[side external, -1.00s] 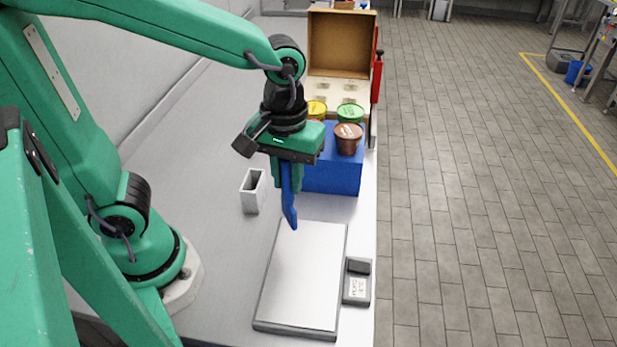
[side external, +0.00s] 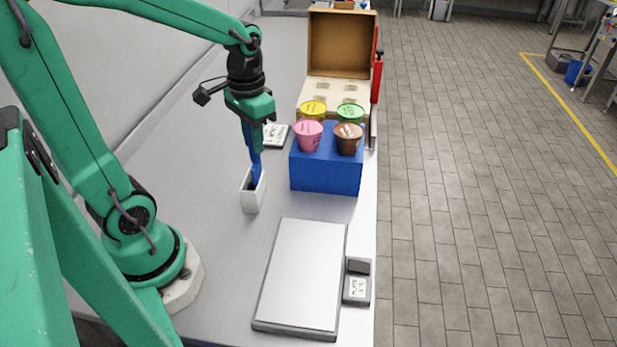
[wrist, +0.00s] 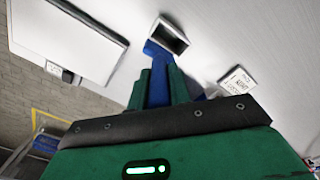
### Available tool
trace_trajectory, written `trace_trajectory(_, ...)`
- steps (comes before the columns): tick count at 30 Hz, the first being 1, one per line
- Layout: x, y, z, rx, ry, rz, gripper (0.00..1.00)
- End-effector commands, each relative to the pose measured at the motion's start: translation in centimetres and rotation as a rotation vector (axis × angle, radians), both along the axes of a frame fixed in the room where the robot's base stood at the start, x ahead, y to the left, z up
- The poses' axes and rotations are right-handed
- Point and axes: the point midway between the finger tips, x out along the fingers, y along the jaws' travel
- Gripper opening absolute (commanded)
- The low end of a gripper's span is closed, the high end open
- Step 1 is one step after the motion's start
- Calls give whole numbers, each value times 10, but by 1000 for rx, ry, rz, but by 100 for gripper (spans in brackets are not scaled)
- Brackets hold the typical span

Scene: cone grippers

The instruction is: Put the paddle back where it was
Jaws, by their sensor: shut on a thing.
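The blue paddle (side external: 255,172) hangs roughly upright from my gripper (side external: 254,150), which is shut on it. The paddle's lower end is at the mouth of the white open-topped holder (side external: 251,199) on the counter. In the wrist view the paddle (wrist: 154,50) overlaps the edge of the holder (wrist: 172,37), whose dark opening shows. I cannot tell how far the tip is inside the rim. My gripper's fingers also show in the wrist view (wrist: 158,82).
A blue block (side external: 326,174) holding several coloured cups stands right of the holder. A flat silver-topped plate (side external: 302,275) and a small display unit (side external: 357,283) lie nearer. A label card (side external: 275,135) lies behind. An open cardboard box (side external: 341,44) stands at the back.

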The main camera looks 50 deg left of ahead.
Motion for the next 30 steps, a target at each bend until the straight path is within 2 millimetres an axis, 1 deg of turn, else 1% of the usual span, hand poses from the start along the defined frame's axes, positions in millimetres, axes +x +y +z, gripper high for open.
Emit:
trace_trajectory(1,-1,6,-1,0,1,-11,0)
trace_trajectory(3,-2,12,-1,0,1,-32,0)
trace_trajectory(9,-4,20,-2,0,0,-64,0)
trace_trajectory(20,-5,21,-5,0,1,-67,0)
trace_trajectory(26,-5,21,-14,-1,3,-67,0)
trace_trajectory(30,-5,20,-24,-1,3,-67,0)
